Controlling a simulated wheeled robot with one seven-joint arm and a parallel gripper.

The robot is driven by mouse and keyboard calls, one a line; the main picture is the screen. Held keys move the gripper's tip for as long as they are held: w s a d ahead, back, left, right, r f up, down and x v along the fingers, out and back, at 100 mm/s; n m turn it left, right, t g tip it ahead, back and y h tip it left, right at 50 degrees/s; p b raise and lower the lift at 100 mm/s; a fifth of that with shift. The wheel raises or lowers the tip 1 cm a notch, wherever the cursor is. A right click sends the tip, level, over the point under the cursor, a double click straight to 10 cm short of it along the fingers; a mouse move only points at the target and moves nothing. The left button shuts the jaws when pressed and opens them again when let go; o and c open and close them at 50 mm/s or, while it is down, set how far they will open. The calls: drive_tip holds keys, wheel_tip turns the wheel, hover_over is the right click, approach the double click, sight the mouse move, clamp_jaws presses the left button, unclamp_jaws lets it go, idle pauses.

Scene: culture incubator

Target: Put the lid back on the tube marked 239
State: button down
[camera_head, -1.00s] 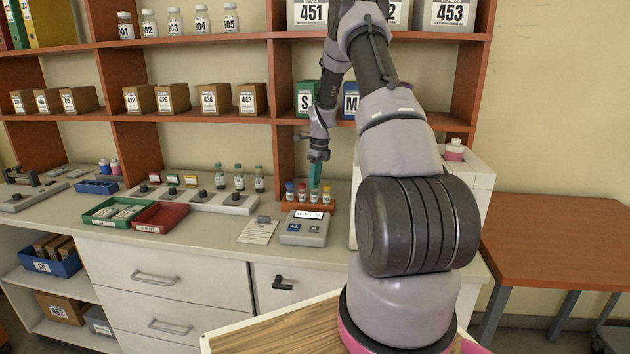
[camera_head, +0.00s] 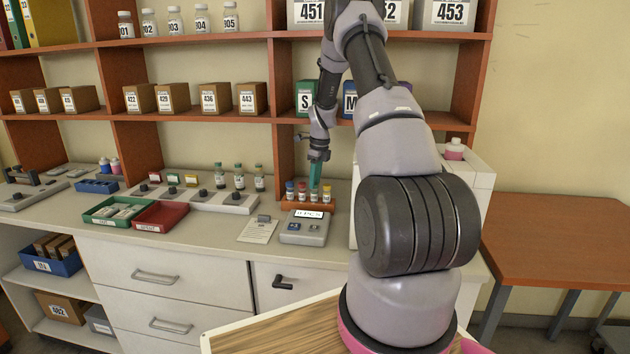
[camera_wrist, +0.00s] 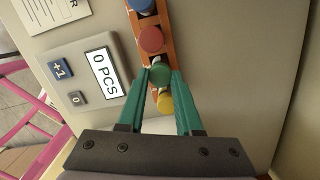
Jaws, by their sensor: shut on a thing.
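An orange rack (camera_head: 284,206) on the counter holds a row of small tubes. In the wrist view the caps run blue (camera_wrist: 140,5), red (camera_wrist: 151,39), green (camera_wrist: 159,73) and yellow (camera_wrist: 165,102). My gripper (camera_wrist: 162,76) has green fingers, shut on the green lid. In the head view my gripper (camera_head: 315,189) points down over the third tube (camera_head: 314,197), between the red-capped tube (camera_head: 302,189) and the yellow-capped tube (camera_head: 327,191). The lid lines up with this tube, but I cannot tell whether it is seated. The tube numbers are too small to read.
A counting device (camera_head: 304,229) reading "0 PCS" stands just in front of the rack, beside a paper sheet (camera_head: 259,230). Green-capped bottles (camera_head: 239,177) stand to the left, behind a red tray (camera_head: 160,217). A white box (camera_head: 478,190) stands close on the right.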

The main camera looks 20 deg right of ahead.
unclamp_jaws()
drive_tip(key=shift+d, duration=0.1)
idle(0.4)
drive_tip(key=shift+r, duration=0.15)
